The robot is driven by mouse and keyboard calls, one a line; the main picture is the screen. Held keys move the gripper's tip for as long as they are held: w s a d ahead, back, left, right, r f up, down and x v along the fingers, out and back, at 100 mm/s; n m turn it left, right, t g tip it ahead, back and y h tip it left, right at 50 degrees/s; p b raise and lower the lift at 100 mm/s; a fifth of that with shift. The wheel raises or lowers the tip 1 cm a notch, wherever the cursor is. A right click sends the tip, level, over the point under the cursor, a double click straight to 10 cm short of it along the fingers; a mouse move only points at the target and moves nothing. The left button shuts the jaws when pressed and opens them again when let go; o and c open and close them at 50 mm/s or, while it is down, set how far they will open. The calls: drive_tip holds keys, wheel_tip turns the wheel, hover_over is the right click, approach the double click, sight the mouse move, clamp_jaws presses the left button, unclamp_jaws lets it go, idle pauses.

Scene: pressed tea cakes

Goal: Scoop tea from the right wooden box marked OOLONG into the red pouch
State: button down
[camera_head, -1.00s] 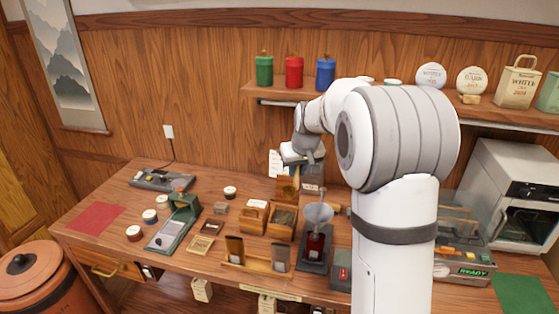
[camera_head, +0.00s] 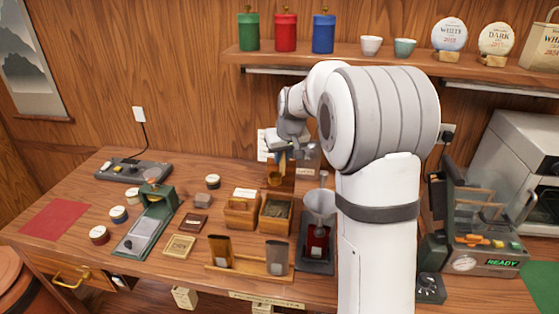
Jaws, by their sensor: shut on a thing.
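My gripper (camera_head: 284,152) is shut on the handle of a yellowish scoop (camera_head: 275,179), which hangs down behind and above the wooden boxes. The right wooden box (camera_head: 265,226) is open and holds dark loose tea (camera_head: 276,208). Its marking is too small to read. The left wooden box (camera_head: 238,220) stands beside it, with a pale label. The red pouch (camera_head: 317,242) stands upright in a dark stand to the right of the boxes, under a grey funnel (camera_head: 319,204). I cannot tell what the scoop holds.
A green scale-like device (camera_head: 150,222) and several round tins are at left. A sealing machine (camera_head: 483,240) reading READY is at right. Free table lies near the red mat (camera_head: 54,219).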

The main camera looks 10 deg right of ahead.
drive_tip(key=f+t+b, duration=0.1)
drive_tip(key=f+b, duration=0.3)
drive_tip(key=b, duration=0.1)
drive_tip(key=s+f+b, duration=0.1)
drive_tip(key=f+b, duration=0.3)
drive_tip(key=b, duration=0.2)
drive_tip(key=s+a+f+t+h+b, duration=0.1)
drive_tip(key=f+b, duration=0.4)
drive_tip(key=shift+t+b, duration=0.3)
drive_tip(key=shift+s+a+r+p, duration=0.15)
drive_tip(key=shift+s+a+p, duration=0.1)
drive_tip(key=shift+s+p, duration=0.65)
drive_tip(key=shift+g+y+p, duration=0.3)
drive_tip(key=shift+g+p, duration=0.4)
drive_tip(key=shift+p, duration=0.4)
drive_tip(key=shift+g, duration=0.6)
drive_tip(key=shift+w+d+r+p, duration=0.1)
drive_tip(key=shift+w+r+p, duration=0.15)
drive_tip(key=shift+r+p, duration=1.65)
drive_tip(key=shift+w+d+r+p, duration=0.1)
drive_tip(key=shift+w+r+p, duration=0.1)
drive_tip(key=shift+r+p, duration=1.75)
drive_tip(key=shift+w+r+p, duration=0.25)
drive_tip(key=shift+r+p, duration=1.35)
drive_tip(key=shift+r, duration=0.55)
